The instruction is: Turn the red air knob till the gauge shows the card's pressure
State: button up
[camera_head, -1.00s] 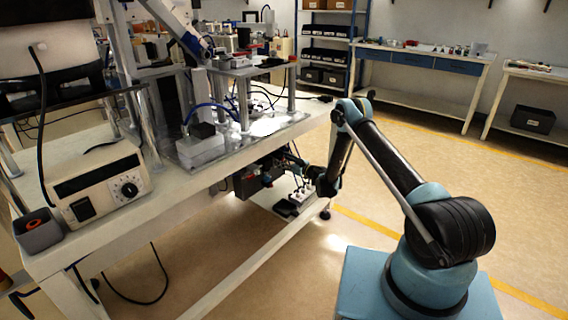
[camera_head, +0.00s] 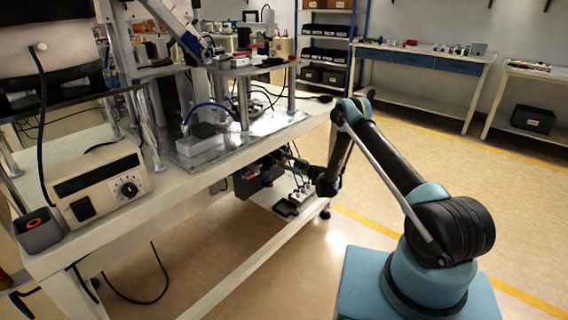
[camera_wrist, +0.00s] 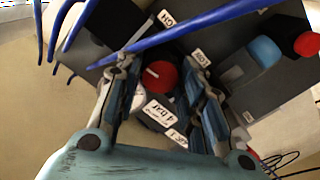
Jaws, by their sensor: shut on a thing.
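The red air knob (camera_wrist: 160,75) shows in the wrist view with a pale mark on its face. My gripper (camera_wrist: 159,66) has one finger on each side of the knob and is shut on it. A white card (camera_wrist: 158,113) reading "4 bar" is just below the knob, with a "SET" label (camera_wrist: 177,137) beneath. A pale round edge, perhaps the gauge (camera_wrist: 138,102), shows beside the card; its needle and scale are hidden. In the head view the dark unit (camera_head: 247,182) hangs under the bench edge, with my wrist beside it.
A blue part (camera_wrist: 265,50) and a red cap (camera_wrist: 306,43) are at right. The white bench (camera_head: 185,205) stands above the unit; a small tray (camera_head: 286,208) is on its lower rail. Floor at right is open.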

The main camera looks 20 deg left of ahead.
jog(key=n, duration=0.7)
jog(key=shift+s+f, duration=0.1)
jog(key=shift+s, duration=0.05)
jog(key=n, duration=0.6)
jog(key=shift+s+f, duration=0.1)
jog(key=shift+n, duration=0.4)
jog(key=shift+a, duration=0.1)
jog(key=o, duration=1.1)
jog(key=shift+f, duration=0.1)
jog(key=shift+c, duration=0.2)
